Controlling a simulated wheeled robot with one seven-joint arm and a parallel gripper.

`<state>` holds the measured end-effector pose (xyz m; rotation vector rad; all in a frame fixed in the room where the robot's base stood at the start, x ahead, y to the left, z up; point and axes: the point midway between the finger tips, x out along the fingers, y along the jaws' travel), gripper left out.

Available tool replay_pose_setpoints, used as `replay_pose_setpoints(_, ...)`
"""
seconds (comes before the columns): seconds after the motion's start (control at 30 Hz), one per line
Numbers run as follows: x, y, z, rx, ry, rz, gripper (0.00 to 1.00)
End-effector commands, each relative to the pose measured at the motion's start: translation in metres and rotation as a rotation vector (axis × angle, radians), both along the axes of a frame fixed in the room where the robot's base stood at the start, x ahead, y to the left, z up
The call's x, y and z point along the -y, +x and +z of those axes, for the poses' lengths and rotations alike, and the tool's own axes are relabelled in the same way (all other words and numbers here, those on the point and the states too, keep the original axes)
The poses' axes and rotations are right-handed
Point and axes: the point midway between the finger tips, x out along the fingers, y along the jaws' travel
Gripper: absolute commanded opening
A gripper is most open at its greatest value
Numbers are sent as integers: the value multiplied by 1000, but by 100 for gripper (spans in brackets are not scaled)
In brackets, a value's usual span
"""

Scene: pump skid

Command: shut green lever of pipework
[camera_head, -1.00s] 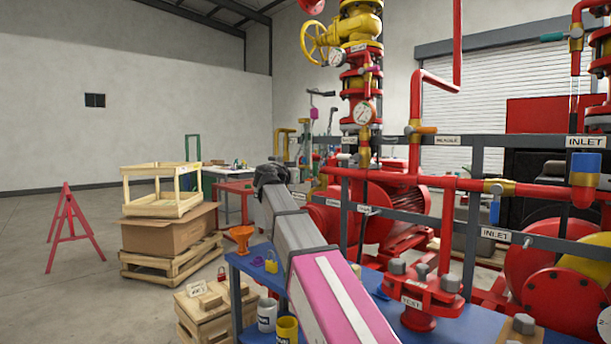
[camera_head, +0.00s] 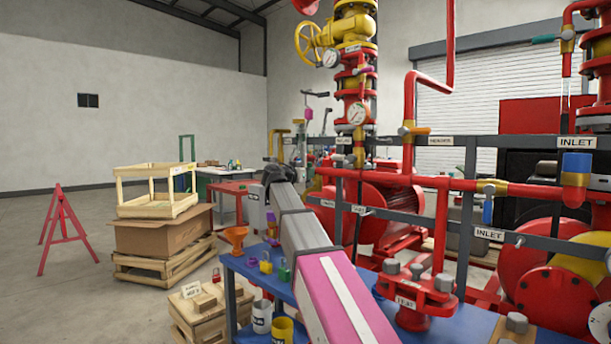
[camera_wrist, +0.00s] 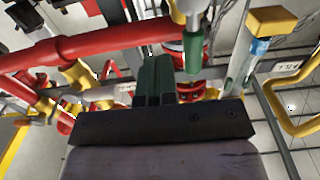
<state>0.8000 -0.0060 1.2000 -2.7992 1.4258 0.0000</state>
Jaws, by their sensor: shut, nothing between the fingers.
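In the wrist view a green lever grip (camera_wrist: 194,50) hangs from a pale metal stem, just right of my gripper and beyond its tips. My gripper (camera_wrist: 157,62) shows dark, narrow fingers close together, with nothing between them. The grip and fingers look apart; the depth gap is hard to judge. The red pipework (camera_wrist: 90,45) crosses the left of this view. In the head view my gripper end is a dark shape at the far end of my arm, its fingers not distinguishable. A teal-green lever (camera_head: 545,38) also shows on the upper right pipe there.
A blue bench (camera_head: 252,272) with cans and padlocks lies below my arm. A red pump (camera_head: 385,210) and grey rails stand to the right. In the wrist view a yellow pipe (camera_wrist: 283,100) bends at the right. Stacked crates (camera_head: 157,205) stand left, with open floor beyond.

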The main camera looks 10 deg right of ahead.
Motion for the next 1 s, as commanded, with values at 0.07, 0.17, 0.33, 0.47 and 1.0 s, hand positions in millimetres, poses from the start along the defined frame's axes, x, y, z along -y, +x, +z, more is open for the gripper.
replay_pose_setpoints(0.07,4,4,0,0,0,-1,0)
replay_pose_setpoints(0.17,9,7,0,0,0,-1,0)
replay_pose_setpoints(0.33,18,13,0,0,0,-1,0)
replay_pose_setpoints(0.47,23,18,0,0,0,0,0)
replay_pose_setpoints(1.0,21,40,9,0,0,1,0)
